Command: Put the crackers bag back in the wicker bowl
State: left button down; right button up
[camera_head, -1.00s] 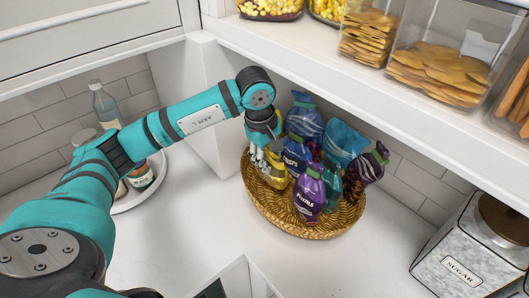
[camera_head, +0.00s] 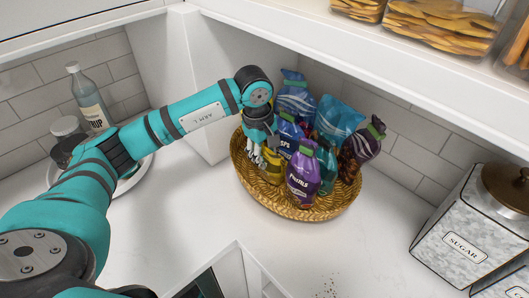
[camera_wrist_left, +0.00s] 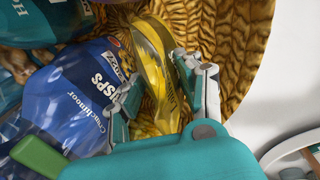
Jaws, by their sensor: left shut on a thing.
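A yellow bag (camera_head: 271,172) is at the left inside of the wicker bowl (camera_head: 302,212), low among the other bags. I take it to be the crackers bag, but its label is mostly hidden. My left gripper (camera_head: 263,157) reaches down over the bowl's left side and is shut on it. In the left wrist view the yellow bag (camera_wrist_left: 152,55) is between the fingers of the left gripper (camera_wrist_left: 160,92), with the bowl's weave (camera_wrist_left: 235,35) behind. Whether the bag rests on the bowl's bottom is hidden. My right gripper is not in view.
The bowl also holds a blue crisps bag (camera_head: 290,133), a purple bag (camera_head: 303,178) and several others close together. A shelf (camera_head: 330,55) overhangs the bowl. A sugar canister (camera_head: 462,235) stands at right, a syrup bottle (camera_head: 90,98) at left.

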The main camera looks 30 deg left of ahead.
pick_arm(q)
jog(key=c, duration=0.8)
grip_release()
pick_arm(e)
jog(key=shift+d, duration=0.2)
pick_arm(q)
jog(key=shift+o, duration=0.2)
jog(key=shift+r, duration=0.1)
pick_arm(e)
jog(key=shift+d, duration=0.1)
pick_arm(q)
jog(key=r, duration=0.5)
jog(key=s+r, duration=0.1)
jog(key=r, duration=0.1)
jog(key=shift+a+r, duration=0.15)
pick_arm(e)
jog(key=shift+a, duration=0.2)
pick_arm(q)
jog(key=shift+s, duration=0.1)
